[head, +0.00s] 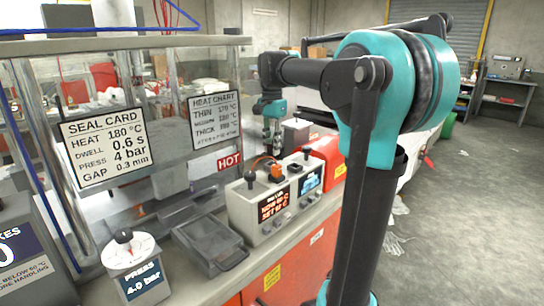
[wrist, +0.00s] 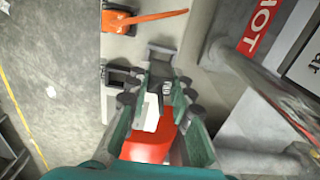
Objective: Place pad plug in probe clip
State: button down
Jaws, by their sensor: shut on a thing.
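My gripper (head: 272,138) points down above the far end of the bench, behind the control box. In the wrist view its fingers (wrist: 160,88) are closed around a small grey piece, which I take to be the pad plug; the fingers hide most of it. A grey bracket-like part (wrist: 160,54) shows just beyond the fingertips; I cannot tell whether it touches the held piece. A dark clip-like frame (wrist: 119,77) lies left of the fingers. I cannot tell which part is the probe clip.
The control box (head: 262,222) with lit displays stands on the bench edge, beside a red case (head: 328,150). A grey tray (head: 210,246) lies left of it. A HOT sign (head: 229,161) and clear panels border the left side. Open floor lies right.

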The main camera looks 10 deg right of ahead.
aim_at(272, 156)
jog(key=shift+f, duration=1.85)
jog(key=shift+f, duration=0.1)
jog(key=c, duration=1.3)
grip_release()
jog(key=shift+c, duration=0.2)
notch_tip(272, 156, up, 12)
jog(key=shift+r, duration=0.15)
